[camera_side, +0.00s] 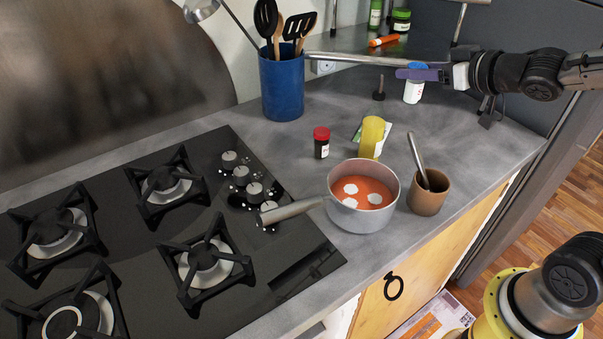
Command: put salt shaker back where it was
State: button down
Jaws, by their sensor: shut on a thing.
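The salt shaker appears to be the white bottle with a blue cap (414,91) at the back right of the counter. My gripper (416,73) reaches in from the right and is shut on it near the cap. The purple fingers hide part of its top. The shaker looks upright. I cannot tell from this view whether its base touches the counter.
A small dark peg-like thing (379,89) stands left of the shaker. A shelf (350,45) with green jars is behind. A red-capped jar (321,142), yellow cup (372,137), pot of red soup (361,218), brown cup (428,199) and blue utensil holder (282,88) stand nearby.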

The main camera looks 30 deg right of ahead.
jog(key=s+a+f+n+y, duration=0.1)
jog(key=a+f+n+y, duration=0.1)
jog(key=a, duration=0.5)
jog(key=s+a+f+n+y, duration=0.2)
jog(key=a+f+y, duration=0.1)
jog(key=a, duration=0.5)
jog(key=shift+g, duration=0.4)
jog(key=shift+w+a+f, duration=0.65)
jog(key=shift+w+f, duration=1.45)
jog(key=shift+w, duration=0.1)
jog(key=shift+w+a+f, duration=0.7)
jog(key=shift+w+f, duration=1.4)
jog(key=shift+w, duration=0.1)
jog(key=shift+w+a+f, duration=0.65)
jog(key=shift+w+f, duration=1.45)
jog(key=shift+w, duration=0.1)
jog(key=shift+f, duration=0.1)
jog(key=shift+c, duration=1.9)
grip_release()
